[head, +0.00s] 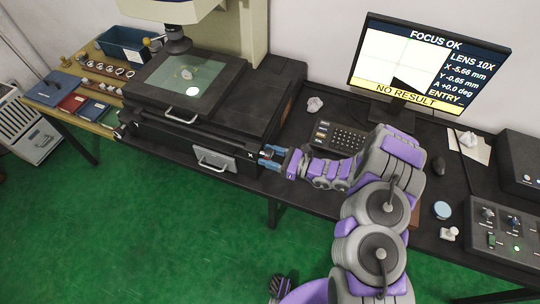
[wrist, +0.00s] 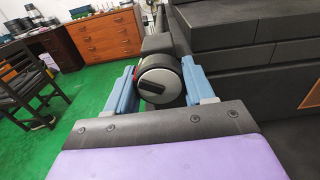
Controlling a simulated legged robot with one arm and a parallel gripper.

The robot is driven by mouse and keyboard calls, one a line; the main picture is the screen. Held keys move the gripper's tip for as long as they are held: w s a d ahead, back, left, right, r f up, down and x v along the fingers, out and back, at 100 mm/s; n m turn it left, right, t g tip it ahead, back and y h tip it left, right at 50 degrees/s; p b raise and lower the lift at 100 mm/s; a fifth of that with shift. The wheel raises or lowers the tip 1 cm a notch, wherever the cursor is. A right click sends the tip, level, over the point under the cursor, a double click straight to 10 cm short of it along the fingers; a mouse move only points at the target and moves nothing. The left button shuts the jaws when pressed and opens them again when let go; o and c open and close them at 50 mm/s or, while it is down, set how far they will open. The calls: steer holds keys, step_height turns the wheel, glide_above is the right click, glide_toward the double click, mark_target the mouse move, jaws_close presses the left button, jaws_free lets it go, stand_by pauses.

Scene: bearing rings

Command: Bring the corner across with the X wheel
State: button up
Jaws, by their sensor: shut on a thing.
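In the head view my gripper (head: 271,157) is at the right front of the stage base, beside the white X mark, and mostly hides the wheel. The monitor (head: 430,62) shows a pale field with thin cross lines and a dark corner at its lower right. It reads FOCUS OK, LENS 10X, X -5.66 mm, Y -0.65 mm, A +0.0 deg, NO RESULT, ENTRY.
The measuring stage (head: 150,97) carries a glass plate with a small pale part (head: 186,74) and a bright spot under the lens (head: 177,42). A control box (head: 500,230) stands far right.

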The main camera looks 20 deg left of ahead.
steer(key=shift+d+f, duration=0.15)
steer(key=o, duration=0.6)
steer(key=shift+c, duration=0.2)
steer(key=o, duration=0.5)
steer(key=shift+d, duration=0.3)
steer(key=shift+c, duration=0.2)
steer(key=shift+a, duration=0.1)
steer(key=shift+a, duration=0.1)
steer(key=shift+a, duration=0.15)
steer(key=s+d+p, duration=0.1)
steer(key=d+p, duration=0.1)
steer(key=d, duration=1.6)
steer(key=shift+p, duration=0.35)
steer(key=shift+s, duration=0.1)
